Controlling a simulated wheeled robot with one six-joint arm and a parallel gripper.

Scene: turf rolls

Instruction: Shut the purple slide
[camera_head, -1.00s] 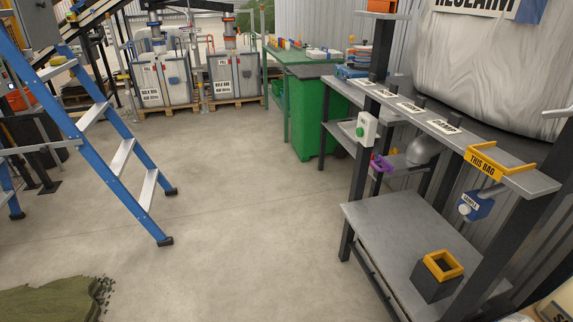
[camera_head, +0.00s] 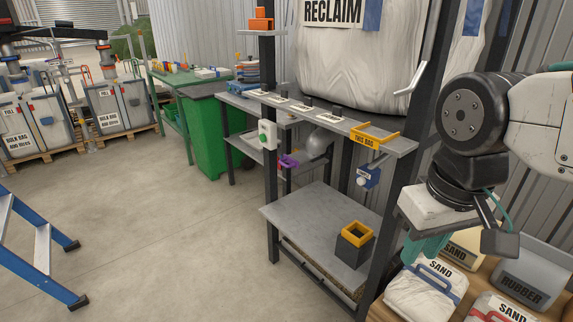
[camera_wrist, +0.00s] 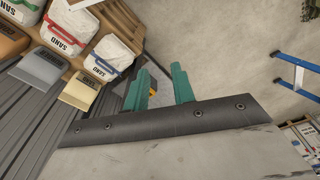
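The purple slide (camera_head: 289,160) is a small bright purple piece under the grey shelf of the dark rack, left of the rounded grey pipe (camera_head: 319,144). It is too small to tell how far out it stands. My gripper (camera_head: 427,250) has teal fingers and hangs at the right of the head view, well to the right of the purple slide. In the wrist view my gripper (camera_wrist: 159,70) has its two fingers apart with nothing held between them. The slide is not seen in the wrist view.
A blue valve box (camera_head: 368,176) hangs under the yellow "THIS BAG" bracket (camera_head: 375,137). A black box with a yellow rim (camera_head: 354,247) stands on the lower shelf (camera_head: 318,222). Sand bags (camera_head: 427,292) lie beneath my arm.

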